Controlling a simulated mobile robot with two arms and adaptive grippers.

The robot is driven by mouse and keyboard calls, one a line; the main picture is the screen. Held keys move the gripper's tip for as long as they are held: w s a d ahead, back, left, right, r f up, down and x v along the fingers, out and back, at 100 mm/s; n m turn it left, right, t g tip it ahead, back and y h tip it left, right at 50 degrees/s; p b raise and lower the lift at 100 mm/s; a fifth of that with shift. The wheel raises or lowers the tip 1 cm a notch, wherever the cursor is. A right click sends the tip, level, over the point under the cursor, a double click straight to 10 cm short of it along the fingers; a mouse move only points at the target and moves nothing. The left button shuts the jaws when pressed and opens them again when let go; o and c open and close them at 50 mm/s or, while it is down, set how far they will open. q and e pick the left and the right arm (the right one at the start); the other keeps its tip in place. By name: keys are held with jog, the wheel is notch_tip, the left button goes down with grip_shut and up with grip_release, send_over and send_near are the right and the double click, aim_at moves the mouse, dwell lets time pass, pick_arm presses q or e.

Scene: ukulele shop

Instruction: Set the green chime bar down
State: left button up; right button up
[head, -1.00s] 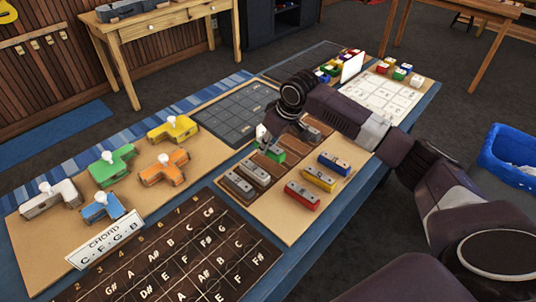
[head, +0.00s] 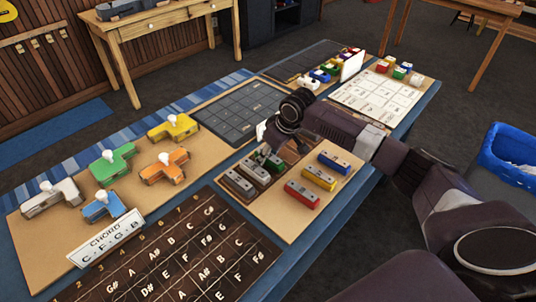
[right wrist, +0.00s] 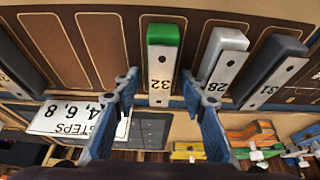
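The green chime bar (right wrist: 162,66), marked 32, lies in line with the slots of the brown slotted board (right wrist: 108,40), beside the grey bar 28 (right wrist: 227,58). My right gripper (right wrist: 158,84) is open, with one blue finger on each side of the green bar and a gap on both sides. In the head view only a bit of the green bar (head: 271,161) shows beneath my right gripper and wrist, which hide the rest. Whether it sits fully in its slot is hard to tell. My left gripper is not in view.
Grey bars (head: 238,184) lie at the board's near end. Blue (head: 334,162), yellow (head: 319,178) and red (head: 303,194) bars lie to the right. Coloured knobbed blocks (head: 113,163) stand left. A white sign (head: 352,66) stands behind; a blue bin (head: 510,155) is far right.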

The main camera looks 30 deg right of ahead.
jog(key=shift+r, duration=0.1)
jog(key=v, duration=1.2)
jog(key=shift+b, duration=0.3)
jog(key=shift+r, duration=0.1)
